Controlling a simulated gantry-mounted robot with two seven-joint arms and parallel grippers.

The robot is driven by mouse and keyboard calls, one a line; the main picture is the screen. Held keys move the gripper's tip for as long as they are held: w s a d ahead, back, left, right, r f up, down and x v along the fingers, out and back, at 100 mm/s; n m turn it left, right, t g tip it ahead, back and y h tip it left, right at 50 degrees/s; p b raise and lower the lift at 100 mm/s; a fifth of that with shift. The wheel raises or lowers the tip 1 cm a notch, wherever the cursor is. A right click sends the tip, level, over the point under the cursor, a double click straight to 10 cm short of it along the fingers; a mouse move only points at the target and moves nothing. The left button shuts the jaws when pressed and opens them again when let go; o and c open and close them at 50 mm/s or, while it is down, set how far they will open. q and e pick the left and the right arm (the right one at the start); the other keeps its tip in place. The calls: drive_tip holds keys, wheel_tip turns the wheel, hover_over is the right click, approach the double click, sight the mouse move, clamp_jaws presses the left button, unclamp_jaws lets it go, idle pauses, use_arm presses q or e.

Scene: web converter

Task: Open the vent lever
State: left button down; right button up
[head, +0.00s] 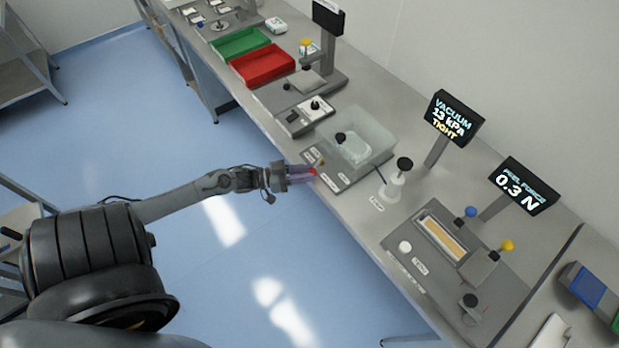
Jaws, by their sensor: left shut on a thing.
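My left arm reaches in from the left, and its gripper (310,174) is at the front edge of the bench, by the vacuum chamber base. It is shut on a small red-ended part (313,171), which I take to be the vent lever; the fingers hide most of it, so its angle is unclear. Behind it stands the clear vacuum chamber (372,140) with a black knob (341,138) and a whitish item inside. The vacuum display (453,118) reads 13 kPa, TIGHT. My right gripper is not in view.
A peel force display (522,186) reads 0.3 N above a fixture with blue and yellow knobs. Red (263,66) and green (240,44) trays lie farther back. Floor space before the bench is clear.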

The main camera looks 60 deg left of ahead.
use_arm(q)
drive_tip(key=shift+a+f+m+g+h+b, duration=0.1)
drive_tip(key=shift+a+m+g+h+b, duration=0.55)
drive_tip(key=shift+m+g+h+b, duration=0.6)
drive_tip(key=shift+a+m+g+h+b, duration=0.65)
drive_tip(key=shift+h+b, duration=0.35)
drive_tip(key=shift+b, duration=0.65)
drive_tip(key=shift+a+f+m+g+h+b, duration=0.1)
drive_tip(key=shift+a+m+g+h+b, duration=0.6)
drive_tip(key=shift+m+g+h+b, duration=0.55)
drive_tip(key=shift+r+n+t, duration=0.1)
drive_tip(key=shift+n+t, duration=0.15)
drive_tip(key=shift+t, duration=0.1)
drive_tip(key=c, duration=0.8)
unclamp_jaws()
drive_tip(key=shift+s+a, duration=0.1)
drive_tip(key=v, duration=1)
drive_tip(key=shift+s+a+b, duration=0.2)
drive_tip(key=shift+b, duration=0.2)
